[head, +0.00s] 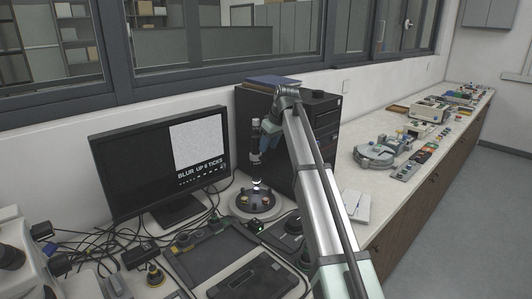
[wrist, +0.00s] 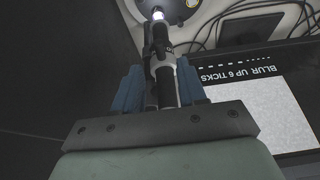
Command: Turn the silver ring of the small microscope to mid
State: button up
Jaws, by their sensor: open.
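The small microscope (head: 255,137) is a slim dark tube standing upright above a round stage (head: 236,203), with a bright light at its lower end. In the wrist view the microscope (wrist: 165,92) runs between my two blue fingers, its lit tip at the top. A pale silver band (wrist: 161,63) shows on the tube near the fingertips; I cannot tell for sure that it is the ring. My gripper (wrist: 158,68) is open, with a finger on each side of the tube. In the head view my gripper (head: 261,146) is beside the tube and partly hides it.
A monitor (head: 120,165) at the left shows a grey picture and "BLUR UP" with a tick count that looks like 6 or 8. A black computer tower (head: 270,150) stands close behind the microscope. Cables, a dark tray (head: 208,255) and small parts crowd the bench.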

jog(key=v, duration=0.8)
jog(key=shift+r, duration=0.15)
